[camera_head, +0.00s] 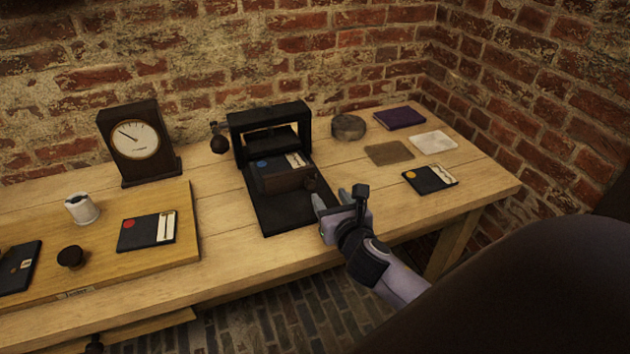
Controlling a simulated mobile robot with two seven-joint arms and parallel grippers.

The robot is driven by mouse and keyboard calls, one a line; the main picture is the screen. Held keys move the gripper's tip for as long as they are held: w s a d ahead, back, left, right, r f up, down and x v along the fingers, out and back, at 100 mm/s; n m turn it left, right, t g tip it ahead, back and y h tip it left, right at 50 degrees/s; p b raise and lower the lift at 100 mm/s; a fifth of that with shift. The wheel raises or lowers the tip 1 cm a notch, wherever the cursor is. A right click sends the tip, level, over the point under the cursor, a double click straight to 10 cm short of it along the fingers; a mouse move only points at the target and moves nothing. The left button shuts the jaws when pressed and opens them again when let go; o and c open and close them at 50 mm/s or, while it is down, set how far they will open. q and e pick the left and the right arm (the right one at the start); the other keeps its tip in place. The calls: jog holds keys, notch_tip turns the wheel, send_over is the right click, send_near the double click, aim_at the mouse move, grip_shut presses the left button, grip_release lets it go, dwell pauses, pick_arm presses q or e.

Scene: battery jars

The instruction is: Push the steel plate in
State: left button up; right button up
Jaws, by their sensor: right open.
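A dark press-like frame (241,123) stands upright on the wooden table, with a flat black bed (280,219) reaching out toward the front. On the bed, partly under the frame, lies a dark slab with a blue-dotted, pale-striped card (264,164). I cannot tell for sure which of these flat parts is the steel plate. My right gripper (332,198) is open and empty, just right of the bed and in front of the knob. My left gripper is not in view.
A clock (135,139) and a wooden board (195,233) with a white jar (81,208) and red-dotted card (133,234) are left. A round tin (348,127), purple book (399,117), brown pad (389,153), white pad (433,142) and orange-dotted card (428,181) are right.

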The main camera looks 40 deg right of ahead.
aim_at(311, 186)
jog(key=shift+a+r+g+y+p, duration=0.4)
jog(key=shift+r+g+p, duration=0.25)
jog(key=shift+r, duration=0.1)
jog(key=shift+w+a+n+y, duration=0.15)
jog(key=shift+a+n+y, duration=0.15)
jog(key=shift+n+y, duration=0.1)
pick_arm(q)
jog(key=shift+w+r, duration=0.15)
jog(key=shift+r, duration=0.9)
pick_arm(e)
jog(key=shift+g, duration=0.25)
jog(key=shift+x, duration=3.45)
